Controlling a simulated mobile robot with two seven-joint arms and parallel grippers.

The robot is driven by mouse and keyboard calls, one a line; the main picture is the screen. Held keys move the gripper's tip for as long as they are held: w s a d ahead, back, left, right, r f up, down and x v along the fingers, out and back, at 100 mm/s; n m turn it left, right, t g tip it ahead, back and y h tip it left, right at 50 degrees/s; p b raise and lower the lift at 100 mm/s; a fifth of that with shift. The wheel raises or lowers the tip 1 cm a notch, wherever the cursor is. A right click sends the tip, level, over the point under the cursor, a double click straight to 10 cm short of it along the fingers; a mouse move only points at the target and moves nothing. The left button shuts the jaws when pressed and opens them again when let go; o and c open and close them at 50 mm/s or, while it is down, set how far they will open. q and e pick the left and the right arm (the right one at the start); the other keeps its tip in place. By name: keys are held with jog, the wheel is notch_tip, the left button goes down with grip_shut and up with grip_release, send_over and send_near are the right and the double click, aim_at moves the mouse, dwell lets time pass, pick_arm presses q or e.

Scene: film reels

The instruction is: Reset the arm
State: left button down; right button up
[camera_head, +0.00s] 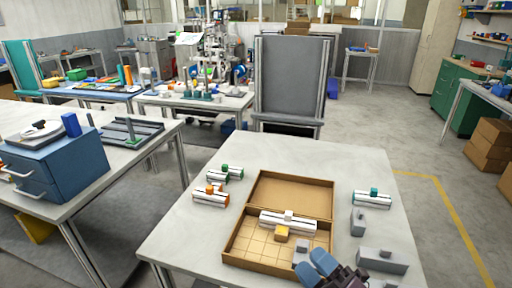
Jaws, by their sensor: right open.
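My right gripper (318,263) comes in at the bottom of the head view, with blue fingertips and dark links. It is open. Its tips show over the front right part of an open brown box (240,240); I cannot tell how high above it they are. No object shows between the fingers, and a small grey block (301,245) sits just beyond them. My left gripper is not in view.
The box holds a white rail piece (288,223) and a yellow block (281,234). Rail pieces with orange (211,196), green (232,173) and teal (372,198) blocks lie beside it. Grey blocks (383,260) stand right.

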jog(key=s+d+f+m+g+h, duration=0.1)
jog(key=s+d+f+m+h, duration=0.3)
jog(key=f+m, duration=0.3)
jog(key=s+d+f+m+g+h, duration=0.2)
jog(key=s+d+f+m+h, duration=0.2)
jog(key=d+f+m, duration=0.3)
jog(key=s+d+f+m+g+h, duration=0.2)
jog(key=s+d+f+m+h, duration=0.2)
jog(key=f+m, duration=0.4)
jog(key=d+m+h, duration=0.1)
jog(key=h, duration=0.1)
jog(key=shift+d+f+m+h, duration=0.15)
jog(key=shift+f+m+h, duration=0.15)
jog(key=shift+s, duration=0.1)
